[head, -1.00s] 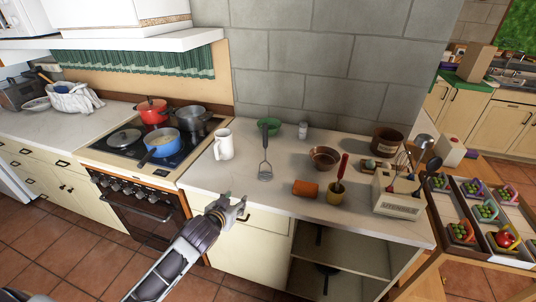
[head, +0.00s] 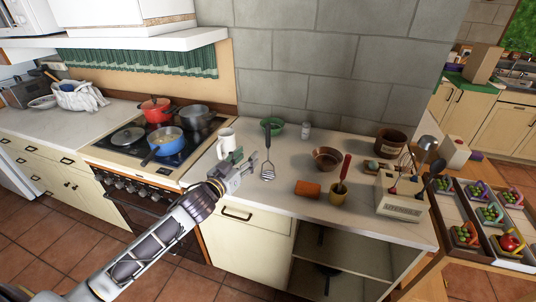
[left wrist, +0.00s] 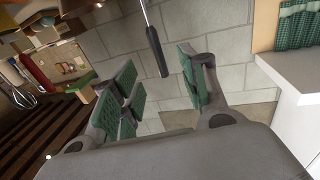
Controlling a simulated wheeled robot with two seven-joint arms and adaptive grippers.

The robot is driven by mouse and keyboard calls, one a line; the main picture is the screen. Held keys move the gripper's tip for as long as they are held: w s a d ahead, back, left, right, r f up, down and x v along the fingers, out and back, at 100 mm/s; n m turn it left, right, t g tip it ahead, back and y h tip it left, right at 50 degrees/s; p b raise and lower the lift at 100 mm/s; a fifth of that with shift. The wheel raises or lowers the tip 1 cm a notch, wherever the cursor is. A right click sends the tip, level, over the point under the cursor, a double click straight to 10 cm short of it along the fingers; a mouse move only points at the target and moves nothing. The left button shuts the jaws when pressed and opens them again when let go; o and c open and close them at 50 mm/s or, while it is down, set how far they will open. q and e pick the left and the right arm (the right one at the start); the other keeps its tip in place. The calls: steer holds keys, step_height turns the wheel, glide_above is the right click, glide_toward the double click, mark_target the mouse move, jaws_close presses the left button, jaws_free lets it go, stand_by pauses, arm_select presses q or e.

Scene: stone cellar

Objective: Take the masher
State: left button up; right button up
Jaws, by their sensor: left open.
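The masher (head: 268,152) has a dark handle, a thin metal shaft and a slotted metal head. In the head view it is on the counter (head: 300,212), handle toward the stone wall, head toward the front. My left gripper (head: 247,158) is open and empty, just left of the masher's shaft and head. In the left wrist view the masher's dark handle and shaft (left wrist: 153,44) show in the gap between the fingertips of the left gripper (left wrist: 157,66), beyond them and apparently not touched. My right gripper is in neither view.
A white mug (head: 226,140) stands close behind the left gripper. A green bowl (head: 277,128) is by the masher's handle. A stove (head: 150,150) with pans is left.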

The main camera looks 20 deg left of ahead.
mark_target(267, 139)
arm_select(q)
steer(key=shift+w, duration=0.1)
steer(key=p+x, duration=0.1)
steer(key=x, duration=0.7)
steer(key=shift+w, duration=0.2)
stand_by(0.7)
steer(key=shift+w+d, duration=0.15)
stand_by(0.3)
steer(key=shift+w+d+r+p, duration=0.15)
steer(key=shift+w+d+p, duration=0.2)
steer(key=shift+w, duration=0.25)
steer(key=shift+w+d+r+p, duration=0.2)
steer(key=shift+w+d+p, duration=0.1)
steer(key=shift+w, duration=0.35)
steer(key=shift+x, duration=1.1)
jaws_close()
